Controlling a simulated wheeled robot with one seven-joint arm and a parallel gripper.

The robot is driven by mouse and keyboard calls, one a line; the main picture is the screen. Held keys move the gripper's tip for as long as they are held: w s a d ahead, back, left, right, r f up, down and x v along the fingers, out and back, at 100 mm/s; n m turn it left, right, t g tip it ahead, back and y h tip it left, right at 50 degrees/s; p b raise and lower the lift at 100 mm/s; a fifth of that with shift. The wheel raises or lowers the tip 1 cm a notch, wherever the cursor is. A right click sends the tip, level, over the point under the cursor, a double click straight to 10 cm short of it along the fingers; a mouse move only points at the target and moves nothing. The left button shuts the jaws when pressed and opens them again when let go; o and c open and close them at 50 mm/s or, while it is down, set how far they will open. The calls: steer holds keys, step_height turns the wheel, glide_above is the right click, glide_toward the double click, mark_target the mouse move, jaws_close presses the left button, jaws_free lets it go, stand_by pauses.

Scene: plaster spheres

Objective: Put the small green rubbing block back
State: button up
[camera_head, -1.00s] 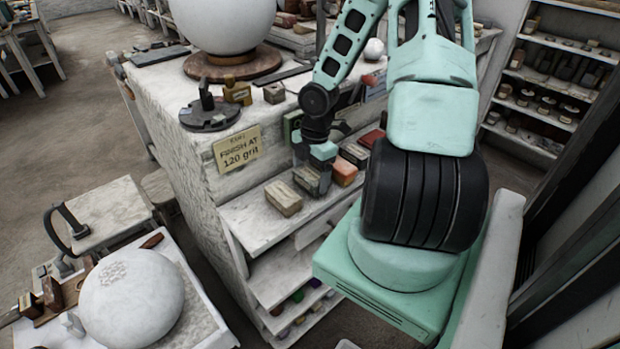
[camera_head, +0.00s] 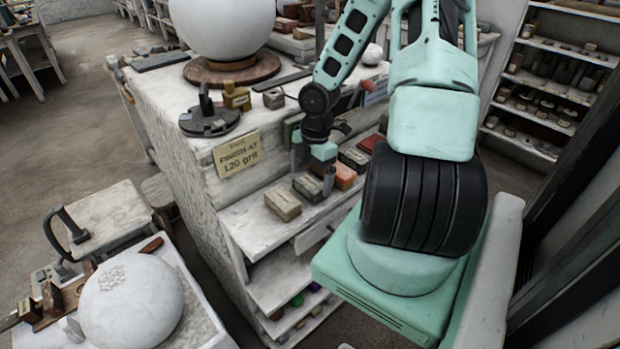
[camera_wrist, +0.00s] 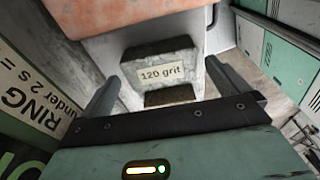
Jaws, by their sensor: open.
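The small green rubbing block (camera_head: 308,187) looks dark grey-green and lies flat on the upper shelf (camera_head: 250,232) of the plaster-spattered stand. It sits between a cream block and an orange block. In the wrist view its pale label reads "120 grit" (camera_wrist: 163,75). My gripper (camera_head: 313,172) is just above and behind it in the head view. In the wrist view my gripper (camera_wrist: 166,78) is open, one finger on each side of the block with clear gaps. The block looks a little beyond the fingertips. Part of it is hidden by my gripper in the head view.
The cream block (camera_head: 283,205) and the orange block (camera_head: 345,176) are close neighbours. Darker and red blocks (camera_head: 354,157) lie further back. A "Finish at 120 grit" sign (camera_head: 237,153) hangs on the stand. A large sphere (camera_head: 222,25) stands on top; another (camera_head: 132,300) is lower left.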

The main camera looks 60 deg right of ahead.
mark_target(311, 180)
step_height(311, 180, up, 10)
steer(key=d+p, duration=0.1)
steer(key=p, duration=0.1)
steer(key=shift+s, duration=0.2)
stand_by(0.4)
steer(key=w+a+r+m+t+h, duration=0.1)
steer(key=a+r+m, duration=0.3)
steer(key=a+m, duration=0.5)
steer(key=w+a+r+m+t, duration=0.1)
steer(key=a+r+m, duration=0.45)
steer(key=a, duration=0.65)
steer(key=s+a+f+n+g+b, duration=0.1)
steer(key=s+a+f+n+b, duration=0.1)
steer(key=s+a, duration=0.4)
steer(key=s+a+f+n+g+b, duration=0.1)
steer(key=s+a+n, duration=0.4)
steer(key=a, duration=0.6)
steer(key=shift+s+a+f+b, duration=0.35)
steer(key=shift+s+b, duration=0.45)
steer(key=shift+s, duration=0.2)
steer(key=shift+d, duration=0.1)
